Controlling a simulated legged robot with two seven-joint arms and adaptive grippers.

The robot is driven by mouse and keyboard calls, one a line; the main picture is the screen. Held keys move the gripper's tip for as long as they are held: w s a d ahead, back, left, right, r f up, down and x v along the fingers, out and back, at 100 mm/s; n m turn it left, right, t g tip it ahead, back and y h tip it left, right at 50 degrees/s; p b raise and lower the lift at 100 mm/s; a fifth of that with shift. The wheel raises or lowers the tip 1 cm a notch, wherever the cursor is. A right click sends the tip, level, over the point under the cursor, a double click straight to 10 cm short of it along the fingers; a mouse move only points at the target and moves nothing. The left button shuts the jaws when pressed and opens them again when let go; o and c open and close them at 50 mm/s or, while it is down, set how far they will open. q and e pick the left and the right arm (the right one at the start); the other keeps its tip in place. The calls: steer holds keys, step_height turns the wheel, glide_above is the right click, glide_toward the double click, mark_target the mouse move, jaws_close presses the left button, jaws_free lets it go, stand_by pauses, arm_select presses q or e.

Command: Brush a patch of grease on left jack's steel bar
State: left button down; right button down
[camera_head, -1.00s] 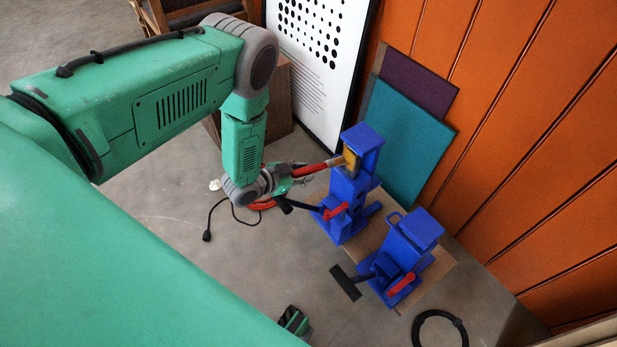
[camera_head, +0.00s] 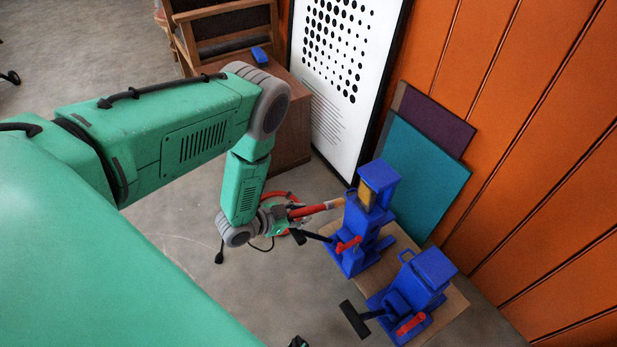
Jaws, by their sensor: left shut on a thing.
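The left jack (camera_head: 350,262) is blue and stands upright on a board, with a red lever low on its front. A yellow-brown patch (camera_head: 367,196) shows in the opening under its top block; I take it for the grease on the bar. My left gripper (camera_head: 284,214) is shut on the red handle of a brush (camera_head: 310,210). The brush lies nearly level and its tan end points right, at the jack's left side just short of the patch. I cannot tell whether the bristles touch the jack.
A second blue jack (camera_head: 415,285) with a black-ended handle stands nearer, on the same tan board (camera_head: 452,301). Teal and purple panels (camera_head: 424,175) and a dotted poster (camera_head: 338,75) lean behind. A wooden cabinet (camera_head: 290,130) is behind my arm. Bare floor lies left of the jacks.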

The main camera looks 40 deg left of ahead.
mark_target(292, 218)
stand_by(0.3)
arm_select(q)
steer(key=shift+s+a+p, duration=0.25)
steer(key=shift+s+a, duration=0.05)
steer(key=shift+s, duration=0.4)
steer(key=shift+s+a+p, duration=0.2)
steer(key=shift+s+a, duration=0.1)
steer(key=shift+s, duration=0.4)
